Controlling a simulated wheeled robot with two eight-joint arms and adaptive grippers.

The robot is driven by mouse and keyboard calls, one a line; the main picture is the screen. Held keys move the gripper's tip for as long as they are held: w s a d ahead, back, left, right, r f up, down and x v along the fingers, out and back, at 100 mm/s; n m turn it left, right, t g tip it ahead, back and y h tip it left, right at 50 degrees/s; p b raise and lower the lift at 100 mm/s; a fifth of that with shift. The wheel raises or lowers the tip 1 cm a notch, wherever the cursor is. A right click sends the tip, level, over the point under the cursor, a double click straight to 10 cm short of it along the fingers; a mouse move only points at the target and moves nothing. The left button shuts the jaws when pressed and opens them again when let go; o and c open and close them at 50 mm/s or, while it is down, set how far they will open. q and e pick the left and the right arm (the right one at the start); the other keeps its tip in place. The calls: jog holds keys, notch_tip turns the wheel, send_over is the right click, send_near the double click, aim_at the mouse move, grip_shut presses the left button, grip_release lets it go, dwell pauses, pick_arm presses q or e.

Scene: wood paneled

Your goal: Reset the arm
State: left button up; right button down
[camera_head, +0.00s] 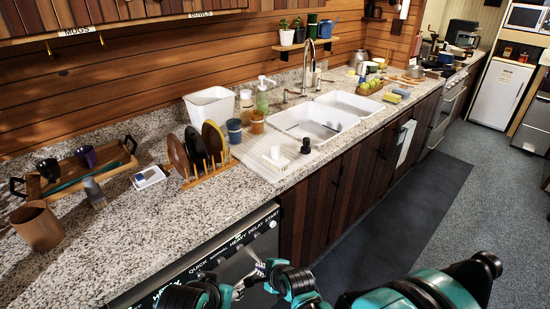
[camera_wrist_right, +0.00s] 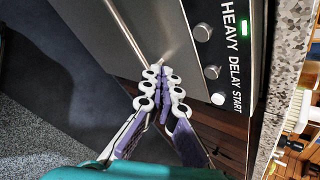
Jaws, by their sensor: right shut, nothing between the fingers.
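My right gripper (camera_head: 258,270) is at the bottom of the head view, in front of the dishwasher below the counter edge. In the right wrist view its purple and white fingers (camera_wrist_right: 162,70) are closed together with nothing between them, close to the dishwasher's metal front. My right arm (camera_head: 430,290), teal and black, comes in from the lower right. More teal and black arm parts of mine show at the bottom edge.
The dishwasher panel (camera_head: 220,255) with its knobs is close to my right gripper. The speckled counter (camera_head: 150,235) above holds a plate rack (camera_head: 208,172), a wooden cup (camera_head: 37,226) and a tray (camera_head: 75,172). Open floor (camera_head: 480,220) lies at the right.

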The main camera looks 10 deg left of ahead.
jog(key=s+d+r+n+h, duration=0.1)
jog(key=d+r+n, duration=0.35)
jog(key=d, duration=0.35)
jog(key=s+d+r+n+h, duration=0.25)
jog(key=d+r, duration=0.25)
jog(key=d, duration=0.3)
jog(key=s+d+r+n+h, duration=0.2)
jog(key=s+d+r+n, duration=0.1)
jog(key=s+d+n, duration=0.5)
jog(key=s+d, duration=0.3)
jog(key=d, duration=0.3)
jog(key=shift+s+d+r+n, duration=0.15)
jog(key=shift+r+n, duration=0.1)
jog(key=shift+n, duration=0.05)
dwell(0.5)
